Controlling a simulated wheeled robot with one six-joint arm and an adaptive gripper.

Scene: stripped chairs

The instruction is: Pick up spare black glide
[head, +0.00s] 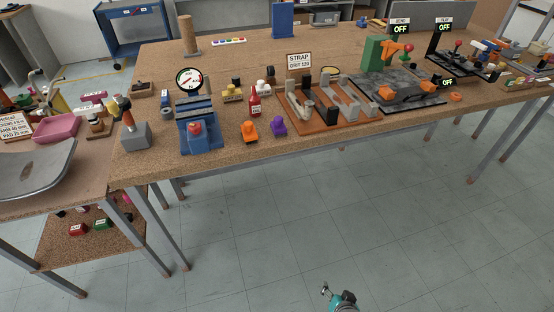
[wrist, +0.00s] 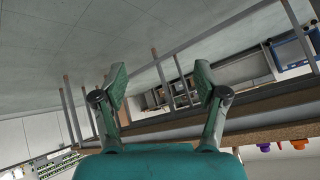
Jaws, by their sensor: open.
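I cannot pick out the spare black glide for certain. Small dark pieces show on the bench in the head view: one dark-topped piece (head: 236,82) by a yellow block, one (head: 270,71) behind the red bottle, and a dark block (head: 141,86) at the left end. Each is too small to identify. My gripper (head: 326,291) is low over the floor at the bottom of the head view, well in front of the bench and away from these pieces. In the wrist view my gripper (wrist: 160,82) has its two fingers spread wide with nothing between them.
A long cork-topped bench (head: 210,58) crosses the view. Near its front edge stand a blue vise (head: 199,138), an orange piece (head: 250,131), a purple piece (head: 279,125) and a red bottle (head: 255,101). A side table holds a pink tray (head: 57,128). The floor (head: 270,230) in front is clear.

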